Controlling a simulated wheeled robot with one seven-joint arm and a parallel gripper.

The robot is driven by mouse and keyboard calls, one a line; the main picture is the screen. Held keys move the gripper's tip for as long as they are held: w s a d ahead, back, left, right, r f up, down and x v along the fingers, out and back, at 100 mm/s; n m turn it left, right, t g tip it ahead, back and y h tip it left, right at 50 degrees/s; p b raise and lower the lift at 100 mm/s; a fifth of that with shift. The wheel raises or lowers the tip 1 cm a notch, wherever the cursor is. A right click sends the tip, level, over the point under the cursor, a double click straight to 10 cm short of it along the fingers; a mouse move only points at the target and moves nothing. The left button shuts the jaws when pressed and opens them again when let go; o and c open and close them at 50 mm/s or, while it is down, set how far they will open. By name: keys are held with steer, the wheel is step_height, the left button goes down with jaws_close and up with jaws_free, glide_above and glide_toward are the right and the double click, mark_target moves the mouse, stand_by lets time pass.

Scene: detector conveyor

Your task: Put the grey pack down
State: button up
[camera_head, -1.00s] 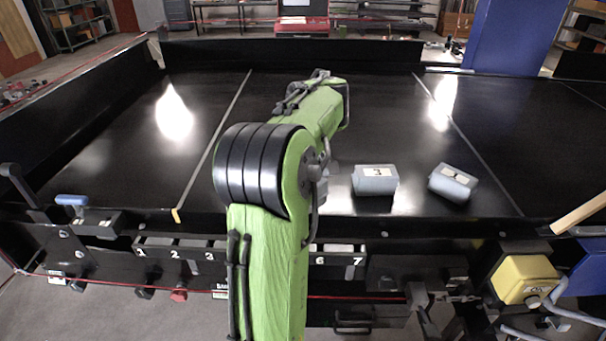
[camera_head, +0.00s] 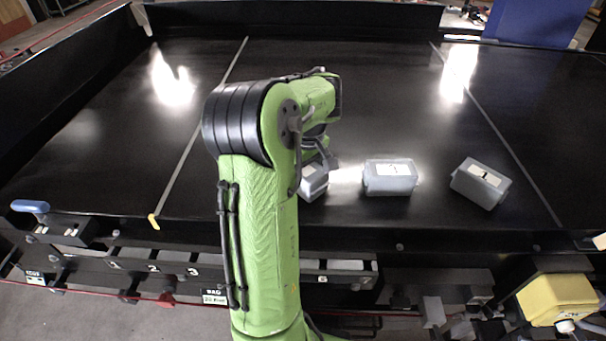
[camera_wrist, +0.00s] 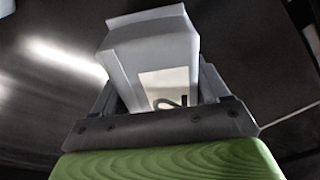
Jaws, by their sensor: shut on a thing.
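The grey pack (camera_head: 313,182) is held at my gripper (camera_head: 324,163), low over the black conveyor or on it; I cannot tell whether it touches the belt. My green arm hides part of it. In the wrist view, my gripper (camera_wrist: 165,108) has its jaws on both sides of the grey pack (camera_wrist: 152,50), which shows a pale label with a dark mark. Two more grey packs lie on the belt to the right: one close by (camera_head: 390,178), and one turned at an angle (camera_head: 481,184). Both have white labels.
The black conveyor (camera_head: 110,150) is wide and clear on the left and behind the packs. Pale lines cross it. Numbered slots (camera_head: 155,268) run along its front edge. A yellow box (camera_head: 556,300) stands front right, and a blue handle (camera_head: 30,206) front left.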

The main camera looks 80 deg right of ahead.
mark_target(307, 168)
steer(key=shift+a, duration=0.25)
steer(key=shift+f, duration=0.15)
steer(key=o, duration=1.5)
steer(key=shift+d, duration=0.1)
steer(key=r, duration=0.4)
steer(key=s+r+p, duration=0.1)
steer(key=r, duration=0.3)
steer(key=r+p, duration=0.1)
steer(key=r, duration=0.3)
steer(key=shift+s+a+r, duration=0.1)
steer(key=shift+s+a, duration=0.05)
steer(key=shift+a, duration=0.25)
